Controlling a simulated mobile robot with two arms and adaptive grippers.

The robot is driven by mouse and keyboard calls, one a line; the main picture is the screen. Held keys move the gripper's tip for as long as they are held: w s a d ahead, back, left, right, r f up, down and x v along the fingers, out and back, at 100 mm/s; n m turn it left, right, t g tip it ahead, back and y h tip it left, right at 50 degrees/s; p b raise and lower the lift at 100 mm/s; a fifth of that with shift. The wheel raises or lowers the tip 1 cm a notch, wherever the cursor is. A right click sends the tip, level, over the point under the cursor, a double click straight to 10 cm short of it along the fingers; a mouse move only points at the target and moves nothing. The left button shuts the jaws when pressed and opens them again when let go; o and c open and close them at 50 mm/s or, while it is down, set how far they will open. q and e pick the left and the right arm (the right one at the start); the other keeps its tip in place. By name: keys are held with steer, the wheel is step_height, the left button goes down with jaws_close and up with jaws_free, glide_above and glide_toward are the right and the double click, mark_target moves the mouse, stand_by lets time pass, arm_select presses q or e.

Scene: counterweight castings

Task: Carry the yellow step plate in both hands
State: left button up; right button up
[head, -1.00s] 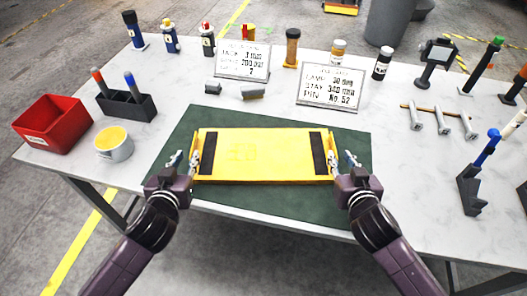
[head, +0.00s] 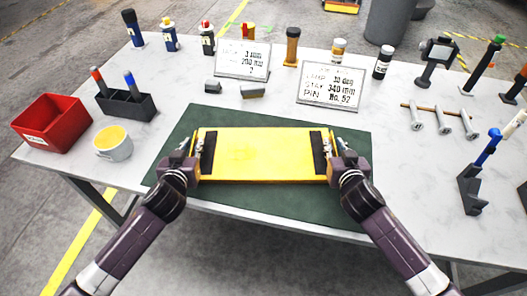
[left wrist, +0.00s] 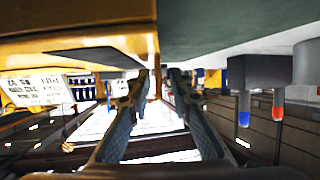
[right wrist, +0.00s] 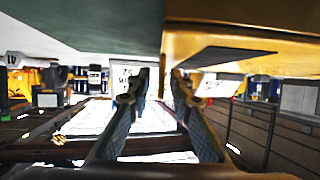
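The yellow step plate (head: 258,155), with a black strip near each end, lies level over the dark green mat (head: 285,207). My left gripper (head: 186,153) is at its left end and my right gripper (head: 342,152) at its right end. In the left wrist view, the fingers (left wrist: 157,85) stand apart on either side of the plate's thin end edge, with gaps showing. In the right wrist view, the fingers (right wrist: 160,82) are also apart, around the plate's other end. Whether a finger touches the plate is hard to tell.
A red bin (head: 54,123), a white cup (head: 113,143) and a pen holder (head: 127,105) stand left. Two sign plates (head: 243,60) (head: 330,88) and small dark blocks are behind the mat. Bolts on a rack (head: 440,120) and a dark stand (head: 470,188) are at right.

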arm_select(q)
jaws_close()
arm_select(e)
jaws_close()
